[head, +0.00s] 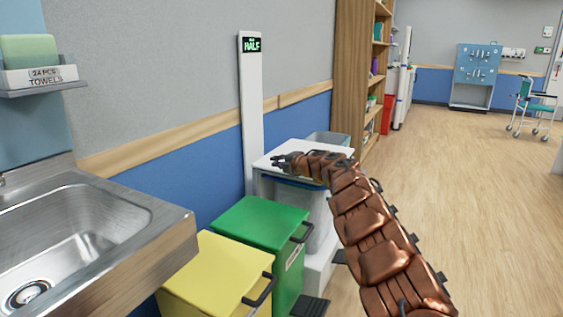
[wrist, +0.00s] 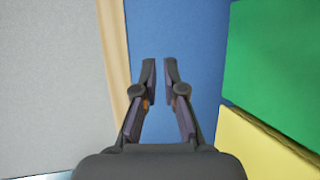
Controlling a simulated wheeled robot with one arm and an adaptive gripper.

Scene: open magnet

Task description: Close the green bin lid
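The green bin (head: 285,264) stands between a yellow bin and a white bin along the wall. Its green lid (head: 255,222) looks flat on top, with a dark handle (head: 302,233) at the right edge. In the wrist view, a green surface (wrist: 280,60) fills the upper right. My gripper (head: 281,160) reaches over the white bin's top in the head view, behind the green lid and apart from it. In the wrist view, its two fingers (wrist: 160,70) are parted by a narrow gap with nothing between them.
The yellow bin (head: 212,278) stands in front, beside a steel sink (head: 70,235). The white bin's top (head: 270,160) lies under my gripper. A white post (head: 251,110) with a "HALF" display stands at the wall. A wooden shelf (head: 349,75) is behind; open floor (head: 480,190) lies right.

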